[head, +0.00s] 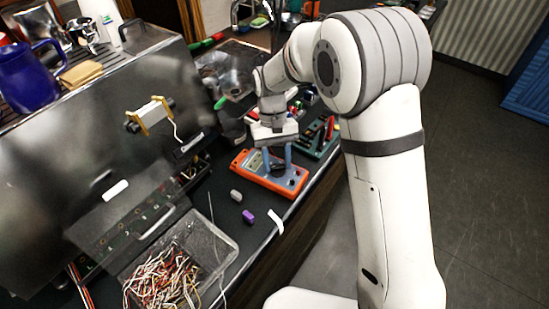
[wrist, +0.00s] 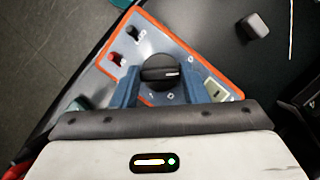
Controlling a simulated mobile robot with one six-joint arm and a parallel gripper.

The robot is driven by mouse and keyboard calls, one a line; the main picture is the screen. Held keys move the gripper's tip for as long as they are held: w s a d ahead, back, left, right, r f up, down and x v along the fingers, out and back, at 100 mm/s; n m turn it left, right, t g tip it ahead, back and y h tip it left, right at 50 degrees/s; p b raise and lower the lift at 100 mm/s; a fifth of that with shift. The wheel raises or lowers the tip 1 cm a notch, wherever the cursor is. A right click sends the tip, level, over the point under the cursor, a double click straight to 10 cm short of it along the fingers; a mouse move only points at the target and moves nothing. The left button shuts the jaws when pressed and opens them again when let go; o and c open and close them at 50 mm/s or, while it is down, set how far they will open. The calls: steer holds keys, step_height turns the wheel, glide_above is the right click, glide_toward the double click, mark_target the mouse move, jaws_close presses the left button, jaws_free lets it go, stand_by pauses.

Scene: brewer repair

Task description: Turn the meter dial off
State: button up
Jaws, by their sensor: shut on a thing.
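The meter (head: 268,172) is a flat orange-rimmed box with a grey-blue face, lying on the dark bench top. It also shows in the wrist view (wrist: 178,45), with its black round dial (wrist: 160,70) near the middle of its face. A pale mark sits on the dial's bar, toward the right in the wrist view. My gripper (wrist: 162,88) reaches down over the meter, its two blue fingers on either side of the dial, shut on it. In the head view my gripper (head: 277,157) hides most of the dial. The meter's small display (wrist: 216,90) is partly hidden by the right finger.
A grey block (head: 236,196) and a purple block (head: 248,217) lie beside the meter. A clear tray (head: 216,243) of tangled wires stands nearer. A large metal brewer (head: 95,120) is at left. A green tool rack (head: 322,138) stands behind the meter. The bench edge is close on the right.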

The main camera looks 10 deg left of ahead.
stand_by(0.4)
steer(key=o, duration=1)
steer(key=shift+w+a+r, duration=0.1)
steer(key=shift+r, duration=0.15)
steer(key=b+v, duration=0.1)
steer(key=v, duration=0.6)
steer(key=shift+r, duration=0.15)
